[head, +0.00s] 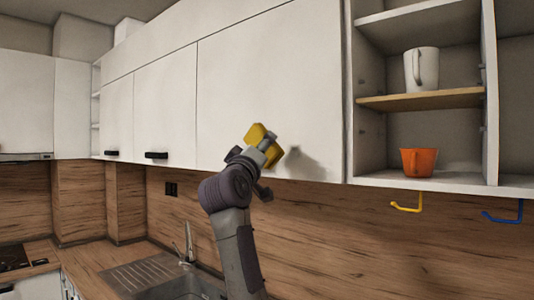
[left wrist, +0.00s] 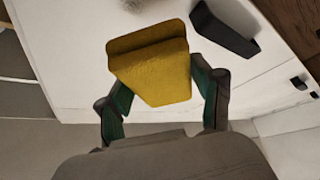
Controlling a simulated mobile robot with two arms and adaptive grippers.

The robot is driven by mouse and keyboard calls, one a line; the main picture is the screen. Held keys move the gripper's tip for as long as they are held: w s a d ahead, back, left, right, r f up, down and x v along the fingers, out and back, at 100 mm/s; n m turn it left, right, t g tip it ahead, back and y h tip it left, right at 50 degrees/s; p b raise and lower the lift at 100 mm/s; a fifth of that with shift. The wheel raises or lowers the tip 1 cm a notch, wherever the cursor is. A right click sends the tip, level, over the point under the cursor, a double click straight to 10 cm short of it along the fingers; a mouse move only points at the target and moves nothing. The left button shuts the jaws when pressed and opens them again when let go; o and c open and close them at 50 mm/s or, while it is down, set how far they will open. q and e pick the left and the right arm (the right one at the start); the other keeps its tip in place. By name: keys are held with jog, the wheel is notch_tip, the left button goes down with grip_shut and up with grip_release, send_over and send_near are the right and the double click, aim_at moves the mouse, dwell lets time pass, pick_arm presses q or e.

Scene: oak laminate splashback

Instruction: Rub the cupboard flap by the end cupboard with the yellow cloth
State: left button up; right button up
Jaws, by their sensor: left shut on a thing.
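The yellow cloth (head: 256,133) is a thick folded block held at the end of my left gripper (head: 262,150). In the left wrist view the cloth (left wrist: 155,70) sits between the two green-lined fingers of my left gripper (left wrist: 160,95), which is shut on it. The white cupboard flap (head: 275,75) is behind the gripper, beside the open end shelf unit (head: 348,100). The cloth is in front of the flap's lower part; I cannot tell whether it touches. In the left wrist view the white surface (left wrist: 75,70) lies beyond the cloth. My right gripper is not in view.
A white mug (head: 422,70) and an orange cup (head: 418,162) stand in the open shelf unit. Yellow (head: 407,208) and blue (head: 503,217) hooks hang below. Cupboard doors with black handles (head: 156,155) are to the left. A sink (head: 185,288) and tap (head: 188,242) are below.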

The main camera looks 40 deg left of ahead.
aim_at(287, 151)
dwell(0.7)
pick_arm(q)
jog(key=shift+w, duration=0.35)
jog(key=shift+w+d+f+p, duration=0.15)
jog(key=shift+w+f+p, duration=0.2)
jog(key=shift+w, duration=0.65)
jog(key=shift+w+d+f+p, duration=0.1)
jog(key=shift+w+f+p, duration=0.25)
jog(key=shift+w, duration=0.6)
jog(key=shift+w+d+f+p, duration=0.2)
jog(key=shift+w+p, duration=0.3)
jog(key=shift+w, duration=0.5)
jog(key=shift+w+p, duration=0.6)
jog(key=shift+w, duration=0.35)
jog(key=shift+d, duration=0.15)
